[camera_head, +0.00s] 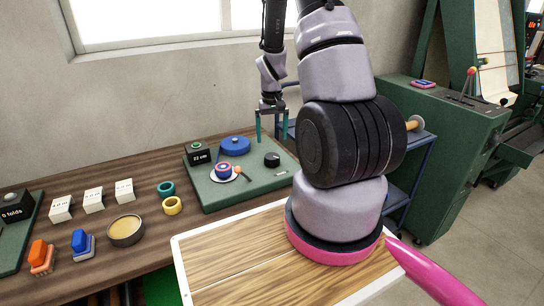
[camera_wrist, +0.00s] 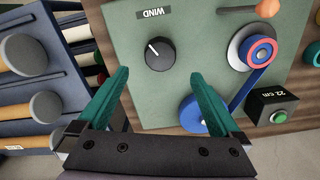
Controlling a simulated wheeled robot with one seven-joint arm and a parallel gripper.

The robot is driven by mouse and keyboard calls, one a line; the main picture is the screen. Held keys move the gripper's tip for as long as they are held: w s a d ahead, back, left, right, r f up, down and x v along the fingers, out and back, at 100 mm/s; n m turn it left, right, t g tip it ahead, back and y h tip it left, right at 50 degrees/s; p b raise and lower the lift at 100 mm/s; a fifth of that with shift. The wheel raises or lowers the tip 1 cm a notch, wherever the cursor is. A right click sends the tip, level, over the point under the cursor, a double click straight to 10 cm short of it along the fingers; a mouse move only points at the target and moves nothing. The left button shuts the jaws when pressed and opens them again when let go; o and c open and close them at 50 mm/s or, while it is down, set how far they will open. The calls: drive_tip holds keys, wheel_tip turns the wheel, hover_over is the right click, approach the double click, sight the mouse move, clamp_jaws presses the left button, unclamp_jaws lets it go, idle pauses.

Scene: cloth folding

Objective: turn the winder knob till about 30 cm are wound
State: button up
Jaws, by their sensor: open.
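The black winder knob (camera_head: 272,159) sits at the right of a green board (camera_head: 215,197). In the wrist view the knob (camera_wrist: 160,54) is below the word WIND, with its white mark pointing up-left. My gripper (camera_head: 271,138) is open and empty, its teal fingers above the knob. In the wrist view the fingertips (camera_wrist: 159,75) lie either side of it, apart from it. A blue strip (camera_wrist: 246,90) runs from the red-and-blue spool (camera_wrist: 258,52) to a blue reel (camera_wrist: 192,113), partly hidden by a finger. The counter box (camera_wrist: 271,105) reads 22 cm.
An orange-tipped lever (camera_head: 237,170) stands near the spool. Teal and yellow rings (camera_head: 172,205), a round tin (camera_head: 126,231) and white boxes (camera_head: 93,200) lie left on the bench. A blue rack with rolls (camera_wrist: 25,55) stands close beside the board. My arm hides part of the bench.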

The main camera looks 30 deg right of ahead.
sight(272, 156)
wheel_tip(272, 156, down, 9)
idle(0.3)
drive_tip(key=c, duration=1.3)
drive_tip(key=m, duration=0.5)
drive_tip(key=shift+m, duration=0.4)
drive_tip(key=m, duration=0.5)
